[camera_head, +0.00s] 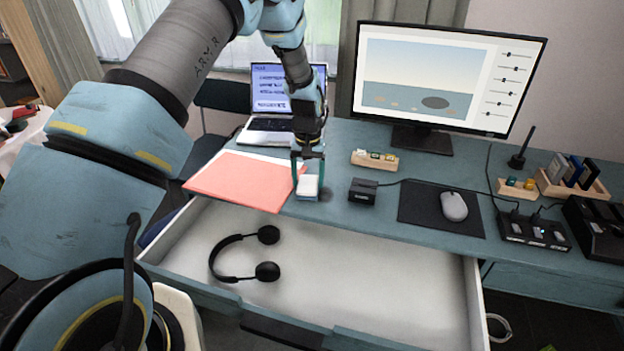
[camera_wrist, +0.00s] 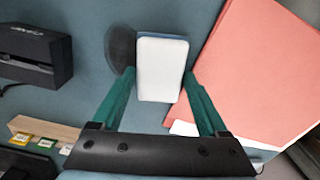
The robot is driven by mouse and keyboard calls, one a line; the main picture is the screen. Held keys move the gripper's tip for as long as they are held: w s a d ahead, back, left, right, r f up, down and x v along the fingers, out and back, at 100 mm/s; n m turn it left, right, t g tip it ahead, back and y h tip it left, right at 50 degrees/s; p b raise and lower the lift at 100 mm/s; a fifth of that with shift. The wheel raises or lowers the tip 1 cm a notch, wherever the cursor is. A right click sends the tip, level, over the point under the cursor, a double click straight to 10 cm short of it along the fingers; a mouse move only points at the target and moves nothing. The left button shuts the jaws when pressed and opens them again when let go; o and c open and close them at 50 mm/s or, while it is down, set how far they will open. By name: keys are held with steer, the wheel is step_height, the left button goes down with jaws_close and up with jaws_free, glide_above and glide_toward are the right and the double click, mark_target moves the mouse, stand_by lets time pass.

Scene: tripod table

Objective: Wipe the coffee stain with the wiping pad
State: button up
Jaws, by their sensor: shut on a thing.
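The wiping pad (camera_head: 307,187) is a small block, white on the face I see, at the front edge of the blue desk. In the wrist view the pad (camera_wrist: 162,66) sits between the green fingers of my gripper (camera_wrist: 159,76). My gripper (camera_head: 308,172) is shut on the pad and points down at the desk. The coffee stain (camera_wrist: 122,47) is a dark round patch beside the pad, partly hidden by it and the finger. In the head view the stain (camera_head: 327,194) shows faintly to the right of the pad. I cannot tell whether the pad touches the desk.
A red folder (camera_head: 240,180) lies left of the pad. A black box (camera_head: 363,191) stands to the right, with a wooden tray (camera_head: 375,161) behind it. A mouse (camera_head: 454,206) is farther right. Below, an open drawer (camera_head: 370,270) holds headphones (camera_head: 267,271).

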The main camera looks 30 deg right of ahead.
steer(key=shift+s+d+r, duration=0.15)
steer(key=shift+s+d, duration=1.2)
steer(key=shift+d, duration=0.1)
steer(key=shift+s+d+f, duration=0.2)
steer(key=shift+s+d, duration=1.15)
steer(key=shift+d, duration=0.05)
steer(key=shift+w+a+r, duration=0.15)
steer(key=shift+w+a, duration=1.2)
steer(key=shift+a, duration=0.05)
steer(key=shift+w+a+f, duration=0.2)
steer(key=shift+w+a, duration=1.1)
steer(key=shift+a, duration=0.15)
steer(key=shift+r+p, duration=1.65)
steer(key=shift+r, duration=1.4)
steer(key=shift+r, duration=0.1)
steer(key=shift+r+p, duration=0.85)
steer(key=shift+r, duration=0.55)
